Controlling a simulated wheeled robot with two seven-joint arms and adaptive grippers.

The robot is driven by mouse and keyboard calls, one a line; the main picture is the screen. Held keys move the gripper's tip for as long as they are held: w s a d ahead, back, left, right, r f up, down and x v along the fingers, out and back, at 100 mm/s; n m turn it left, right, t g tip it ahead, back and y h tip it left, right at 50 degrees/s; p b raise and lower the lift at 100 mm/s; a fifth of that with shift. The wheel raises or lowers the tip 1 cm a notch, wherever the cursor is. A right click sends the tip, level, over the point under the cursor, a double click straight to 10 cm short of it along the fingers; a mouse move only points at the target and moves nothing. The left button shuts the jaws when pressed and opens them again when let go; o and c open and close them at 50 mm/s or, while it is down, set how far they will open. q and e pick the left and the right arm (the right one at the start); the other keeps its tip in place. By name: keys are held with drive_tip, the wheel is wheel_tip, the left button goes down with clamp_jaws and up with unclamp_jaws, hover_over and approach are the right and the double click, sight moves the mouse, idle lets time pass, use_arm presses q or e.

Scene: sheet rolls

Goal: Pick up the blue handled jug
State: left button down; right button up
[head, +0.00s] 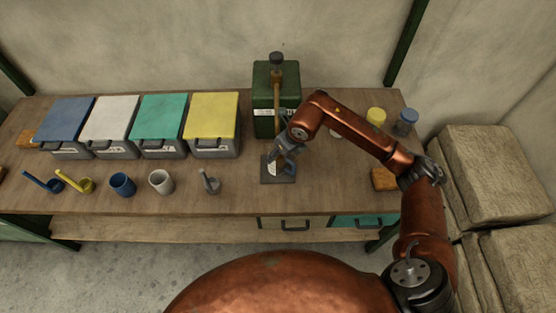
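A blue cup-shaped vessel (122,184) stands upright near the table's front edge, left of centre. Farther left lies a blue long-handled scoop (43,182). Which of these is the blue handled jug is not certain from this view. My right gripper (283,157) points down over a small dark plate (284,179) right of centre, well to the right of both blue vessels. A pale patch shows on the plate beside the fingers. The fingers are small and dark, so whether they are open or hold something is unclear. My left gripper is out of view.
A yellow scoop (75,182), a pale cup (161,182) and a grey scoop (209,182) share the front row. Small jars (405,122) stand at right; stacked sacks (490,180) lie beyond the table.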

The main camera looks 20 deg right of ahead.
drive_tip(key=c, duration=0.8)
